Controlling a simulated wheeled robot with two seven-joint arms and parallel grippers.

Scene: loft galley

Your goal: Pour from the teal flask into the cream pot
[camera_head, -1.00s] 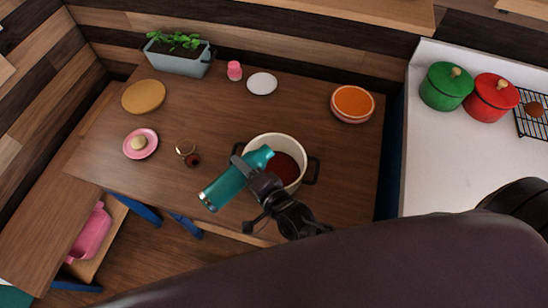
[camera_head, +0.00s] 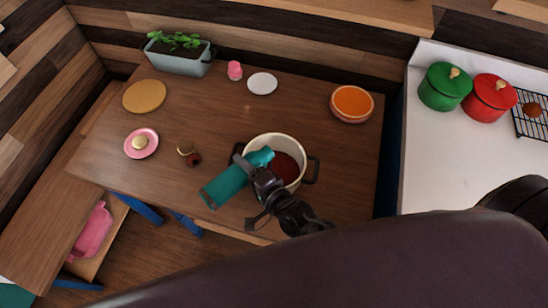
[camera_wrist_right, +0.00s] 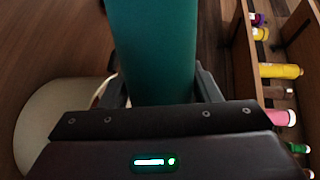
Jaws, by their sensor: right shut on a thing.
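The teal flask (camera_head: 226,186) is in my right gripper (camera_head: 260,172), which is shut around it. The flask lies tilted, with its upper right end over the rim of the cream pot (camera_head: 262,141) and its other end out to the lower left. The pot stands on the wooden table, has dark handles, and shows dark red-brown contents inside. In the right wrist view the flask (camera_wrist_right: 153,45) fills the space between the fingers, with part of the pot's cream wall (camera_wrist_right: 40,120) behind at left. The flask's mouth and any stream are not clearly visible. My left gripper is not in view.
On the table (camera_head: 225,110) are a planter (camera_head: 180,64), a pink cup (camera_head: 234,71), a white plate (camera_head: 262,83), an orange-topped dish (camera_head: 352,103), a round tan board (camera_head: 145,96), a pink saucer (camera_head: 141,144) and a small dark red item (camera_head: 193,159). Lidded pots stand on the right counter (camera_head: 440,150).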

